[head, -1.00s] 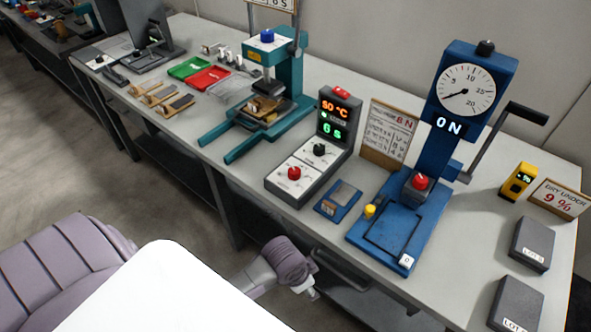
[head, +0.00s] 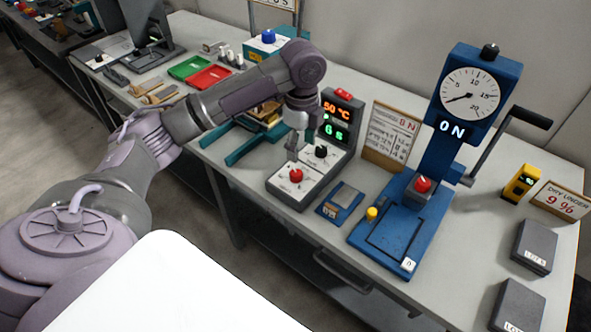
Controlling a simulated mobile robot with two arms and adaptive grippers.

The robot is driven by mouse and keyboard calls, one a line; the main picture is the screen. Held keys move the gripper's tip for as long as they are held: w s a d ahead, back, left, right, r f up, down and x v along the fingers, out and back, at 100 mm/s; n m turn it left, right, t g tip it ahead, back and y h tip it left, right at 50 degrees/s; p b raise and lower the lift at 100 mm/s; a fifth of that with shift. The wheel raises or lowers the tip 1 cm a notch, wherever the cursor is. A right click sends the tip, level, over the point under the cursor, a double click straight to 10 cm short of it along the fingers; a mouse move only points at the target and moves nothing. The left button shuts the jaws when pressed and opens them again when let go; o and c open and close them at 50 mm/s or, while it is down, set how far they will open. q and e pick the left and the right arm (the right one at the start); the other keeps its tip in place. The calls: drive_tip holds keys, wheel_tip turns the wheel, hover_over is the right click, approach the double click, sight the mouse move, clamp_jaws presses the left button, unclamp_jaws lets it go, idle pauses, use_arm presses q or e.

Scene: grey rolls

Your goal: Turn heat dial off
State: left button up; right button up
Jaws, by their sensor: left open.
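The control box (head: 308,183) has a red dial (head: 296,175) and a black dial (head: 321,152) on its sloping white face. Its upright panel (head: 337,118) shows 50 °C in orange and a green reading that looks like 6 S. The label by each dial is too small to read. My left gripper (head: 292,156) is open and points down just above and behind the red dial, left of the black dial. It looks empty, and whether it touches the red dial cannot be told. My right gripper is out of view.
A teal press (head: 237,153) stands left of the box, partly hidden by my left arm. A blue press with a gauge (head: 468,92) stands to the right. A small blue plate (head: 340,203) and a sign (head: 388,138) are close by. Grey lot boxes (head: 534,247) lie at far right.

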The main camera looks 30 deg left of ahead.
sight(295, 173)
use_arm(q)
drive_tip(key=f, duration=0.3)
drive_tip(key=a+f, duration=0.1)
drive_tip(key=f, duration=0.3)
drive_tip(key=a+f+p, duration=0.1)
drive_tip(key=f, duration=0.3)
drive_tip(key=shift+w+f, duration=0.1)
drive_tip(key=shift+w, duration=0.15)
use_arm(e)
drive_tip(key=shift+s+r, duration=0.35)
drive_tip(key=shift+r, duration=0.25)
